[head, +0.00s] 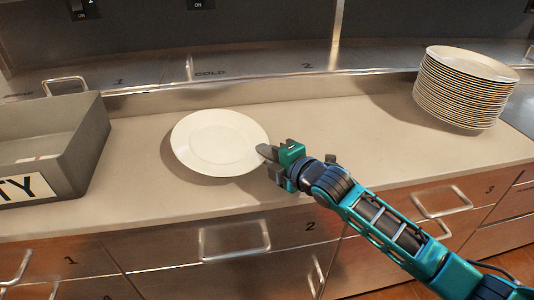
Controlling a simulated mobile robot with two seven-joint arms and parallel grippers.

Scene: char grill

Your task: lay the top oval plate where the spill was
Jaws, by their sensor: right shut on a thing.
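A white oval plate (218,142) is over the middle of the counter, with a shadow below its left and lower edge. My right gripper (268,155) is shut on the plate's right rim. I cannot tell whether the plate touches the counter or is held slightly above it. A tall stack of oval plates (465,88) stands at the back right of the counter. No spill shows on the visible counter; the part under the plate is hidden. My left gripper is not in view.
The counter (345,140) is bare between the plate and the stack. A grey bin (82,150) with partly visible lettering stands at the left. Drawers with handles (235,240) line the counter's front. A raised metal ledge (230,83) runs along the back.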

